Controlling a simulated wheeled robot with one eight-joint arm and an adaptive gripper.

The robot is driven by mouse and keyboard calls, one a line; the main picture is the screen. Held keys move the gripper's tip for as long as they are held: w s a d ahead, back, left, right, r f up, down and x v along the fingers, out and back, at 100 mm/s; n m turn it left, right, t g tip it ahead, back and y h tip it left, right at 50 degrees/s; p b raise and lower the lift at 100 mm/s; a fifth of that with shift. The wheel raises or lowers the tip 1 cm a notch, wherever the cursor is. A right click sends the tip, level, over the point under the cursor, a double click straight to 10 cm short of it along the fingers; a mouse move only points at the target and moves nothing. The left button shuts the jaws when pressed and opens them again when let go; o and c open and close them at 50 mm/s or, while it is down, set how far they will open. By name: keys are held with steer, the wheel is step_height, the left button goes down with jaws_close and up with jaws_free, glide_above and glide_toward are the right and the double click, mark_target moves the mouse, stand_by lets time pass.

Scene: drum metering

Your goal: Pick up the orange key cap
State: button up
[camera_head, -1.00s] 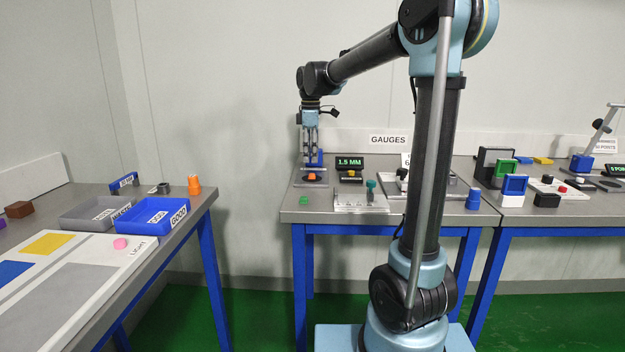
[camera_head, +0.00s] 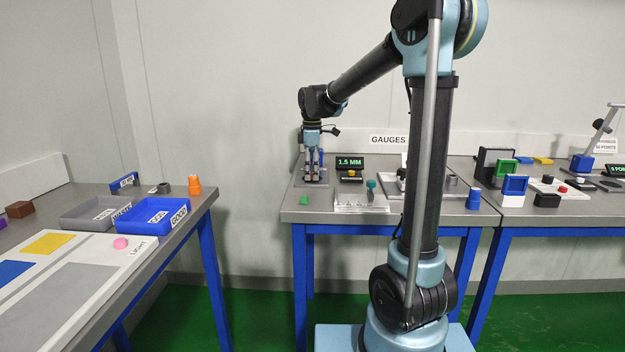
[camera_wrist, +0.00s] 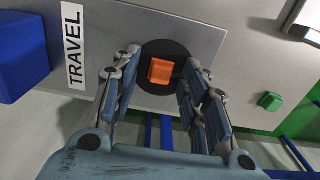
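The orange key cap (camera_wrist: 160,71) shows in the wrist view on a dark round base, on a grey plate (camera_wrist: 195,32) labelled TRAVEL. My gripper (camera_wrist: 163,75) is open, with its fingers on either side of the cap and visible gaps between them and it. In the head view my gripper (camera_head: 313,178) points straight down over the plate at the left of the gauges table, and it hides the cap there.
A blue block (camera_wrist: 20,50) stands left of the plate. A green block (camera_head: 303,200) lies near the table's front edge. The 1.5 MM display (camera_head: 350,163) and a clear stand (camera_head: 355,203) are to the right.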

steer(key=c, duration=0.5)
step_height(320, 180, up, 10)
steer(key=shift+a, duration=0.1)
stand_by(0.4)
